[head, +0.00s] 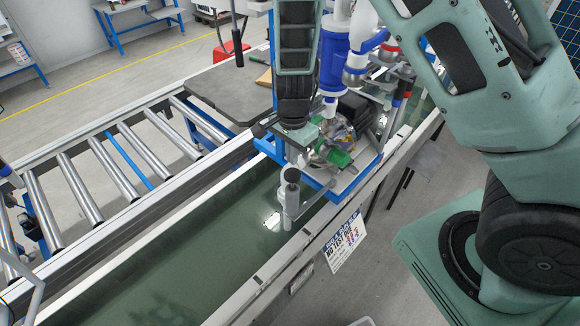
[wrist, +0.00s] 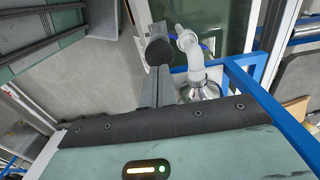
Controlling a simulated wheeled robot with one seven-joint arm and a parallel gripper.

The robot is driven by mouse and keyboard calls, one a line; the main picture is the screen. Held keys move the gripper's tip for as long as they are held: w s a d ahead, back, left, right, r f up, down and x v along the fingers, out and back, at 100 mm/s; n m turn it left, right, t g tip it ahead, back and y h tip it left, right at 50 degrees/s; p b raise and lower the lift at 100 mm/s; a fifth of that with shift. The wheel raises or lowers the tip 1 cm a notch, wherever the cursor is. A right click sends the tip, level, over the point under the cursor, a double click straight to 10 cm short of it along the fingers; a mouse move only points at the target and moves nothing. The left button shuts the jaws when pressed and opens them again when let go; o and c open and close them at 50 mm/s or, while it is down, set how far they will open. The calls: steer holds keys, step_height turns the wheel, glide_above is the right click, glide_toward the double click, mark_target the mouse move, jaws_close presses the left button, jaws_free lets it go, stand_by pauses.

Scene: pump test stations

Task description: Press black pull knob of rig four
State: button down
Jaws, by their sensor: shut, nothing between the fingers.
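A black round knob (wrist: 158,51) shows in the wrist view, just beyond the tips of my gripper (wrist: 158,72). The two grey fingers are together with nothing between them. The fingertips appear to be at or very near the knob; whether they touch it I cannot tell. A pale elbow pipe (wrist: 195,52) stands right beside the knob. In the head view my gripper (head: 293,155) points down over the blue-framed rig at the water tank, and a grey pipe fitting (head: 289,205) with a dark round end is just below it. A label naming the rig is not legible.
A long green water tank (head: 190,255) runs under the rig. A roller conveyor (head: 105,165) lies to its left. Blue pump piping (head: 336,55) rises close behind my gripper. A blue frame bar (wrist: 270,100) is close right in the wrist view. A printed sign (head: 345,240) hangs outside the tank.

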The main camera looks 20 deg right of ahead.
mark_target(293, 173)
step_height(293, 173, up, 6)
steer(key=shift+r+b, duration=0.15)
steer(key=shift+b, duration=0.15)
stand_by(1.1)
steer(key=shift+d+r+b, duration=0.1)
steer(key=shift+r+b, duration=1.8)
steer(key=shift+b, duration=0.2)
steer(key=shift+f, duration=0.1)
step_height(293, 173, down, 14)
steer(key=p, duration=0.3)
